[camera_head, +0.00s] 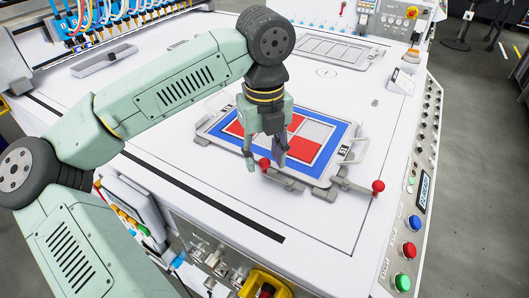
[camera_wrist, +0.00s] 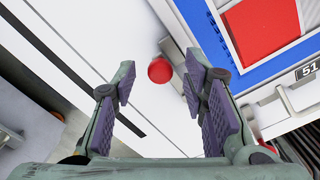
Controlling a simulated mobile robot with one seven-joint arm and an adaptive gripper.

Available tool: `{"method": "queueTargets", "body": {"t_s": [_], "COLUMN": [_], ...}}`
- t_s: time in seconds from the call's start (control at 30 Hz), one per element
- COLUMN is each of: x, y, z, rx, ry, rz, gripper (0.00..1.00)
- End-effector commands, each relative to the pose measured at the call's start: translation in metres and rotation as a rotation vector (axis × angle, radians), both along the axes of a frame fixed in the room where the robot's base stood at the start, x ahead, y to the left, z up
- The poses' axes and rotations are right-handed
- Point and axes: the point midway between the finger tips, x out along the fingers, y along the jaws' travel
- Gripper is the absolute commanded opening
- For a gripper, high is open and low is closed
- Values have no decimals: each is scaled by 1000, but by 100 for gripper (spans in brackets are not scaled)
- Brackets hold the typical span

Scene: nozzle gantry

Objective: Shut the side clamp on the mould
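The mould (camera_head: 327,131) is a flat plate with a blue border and red and white panels, set in a light frame on the white table. A clamp with a red knob (camera_head: 265,163) sits at its near edge. A second clamp with a red knob (camera_head: 378,186) sits at its near right corner. My gripper (camera_head: 265,166) is open and empty, pointing down over the near edge. In the wrist view one red knob (camera_wrist: 160,69) shows in the gap between my fingers (camera_wrist: 162,85), apart from both pads. Another red knob (camera_wrist: 266,148) is partly hidden by my right finger.
Light handles (camera_head: 352,148) stick out from the mould frame. A control strip with blue, red and green buttons (camera_head: 409,250) runs along the table's right edge. A second, unfilled frame (camera_head: 337,47) lies farther back. Nozzles with blue hoses (camera_head: 100,15) stand at the back left.

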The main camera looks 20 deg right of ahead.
Motion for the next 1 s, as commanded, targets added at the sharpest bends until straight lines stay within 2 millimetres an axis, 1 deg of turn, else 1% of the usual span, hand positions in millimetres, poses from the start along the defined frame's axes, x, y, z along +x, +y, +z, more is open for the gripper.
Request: {"method": "queueTargets", "body": {"t_s": [0.1, 0.67, 0.7, 1.0], "x": [0, 0, 0, 0], "y": [0, 0, 0, 0], "z": [0, 1, 1, 1], "rx": [0, 0, 0, 0], "ry": [0, 0, 0, 0], "rz": [0, 0, 0, 0], "gripper": [38, 1, 0, 0]}}
